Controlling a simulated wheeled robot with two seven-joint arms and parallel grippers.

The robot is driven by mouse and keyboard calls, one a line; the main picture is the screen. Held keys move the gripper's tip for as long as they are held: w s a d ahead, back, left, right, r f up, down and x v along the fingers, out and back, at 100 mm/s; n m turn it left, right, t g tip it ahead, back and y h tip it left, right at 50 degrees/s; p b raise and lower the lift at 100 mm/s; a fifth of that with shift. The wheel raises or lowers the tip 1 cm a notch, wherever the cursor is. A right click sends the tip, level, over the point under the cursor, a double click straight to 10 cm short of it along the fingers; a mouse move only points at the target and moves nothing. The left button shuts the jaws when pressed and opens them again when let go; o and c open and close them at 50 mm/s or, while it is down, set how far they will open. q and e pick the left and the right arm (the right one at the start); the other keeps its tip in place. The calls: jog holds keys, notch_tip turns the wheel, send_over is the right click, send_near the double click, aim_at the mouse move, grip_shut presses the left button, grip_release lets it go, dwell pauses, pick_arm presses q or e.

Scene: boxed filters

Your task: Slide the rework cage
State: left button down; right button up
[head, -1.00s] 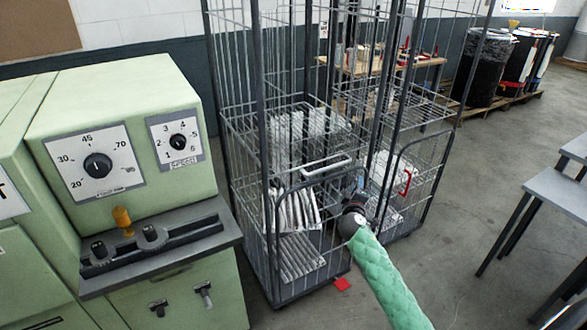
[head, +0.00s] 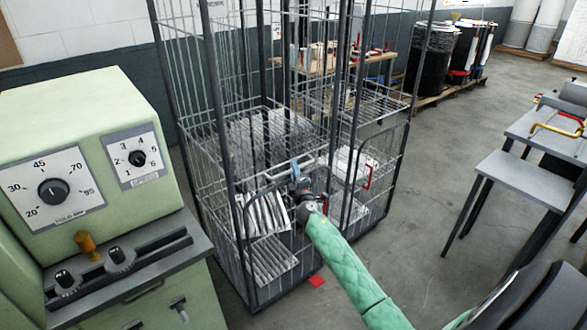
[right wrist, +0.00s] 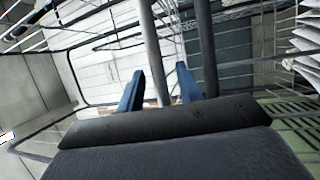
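Two tall grey wire cages stand side by side in the head view; no readable label tells which is the rework cage. The left cage (head: 214,115) holds pale pleated filters (head: 268,215). The right cage (head: 398,165) has a red handle (head: 367,177) and white boxes. My right gripper (head: 296,170) is at the front of the left cage, near its front top rail. In the right wrist view its blue fingers (right wrist: 160,88) are apart, with a grey upright bar (right wrist: 153,50) showing between them. Contact with the cage cannot be told. My left gripper is out of view.
A green machine (head: 90,120) with dials stands close on the left. A red marker (head: 317,281) lies on the floor by the left cage. Grey tables (head: 520,180) stand at the right. Open floor (head: 420,240) lies between the cages and tables.

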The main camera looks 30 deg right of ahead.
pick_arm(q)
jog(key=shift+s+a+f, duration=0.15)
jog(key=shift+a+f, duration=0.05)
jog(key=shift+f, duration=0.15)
pick_arm(e)
jog(key=shift+x, duration=0.8)
grip_shut()
